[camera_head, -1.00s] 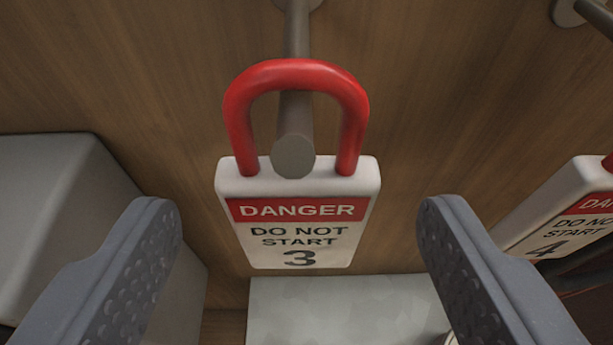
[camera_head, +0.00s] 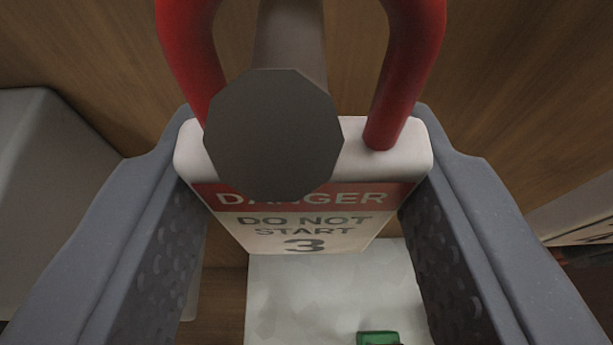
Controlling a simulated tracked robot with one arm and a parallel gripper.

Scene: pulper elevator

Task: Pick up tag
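The tag (camera_head: 305,222) is a white padlock-shaped block with a red "DANGER" band, "DO NOT START" and the number 3. Its red shackle (camera_head: 405,70) rises on both sides of a grey peg (camera_head: 273,135); the shackle's top is out of view. The peg's round end covers part of the tag's upper face. My gripper (camera_head: 305,130) has one grey finger against each side edge of the tag, closed in on it. The tag is upright between the fingers, very near the camera.
A wooden panel (camera_head: 500,70) stands behind the peg. A grey box (camera_head: 50,170) is at the left. Part of another white tag (camera_head: 580,215) shows at the right edge. Below are a pale surface (camera_head: 320,290) and a small green object (camera_head: 378,338).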

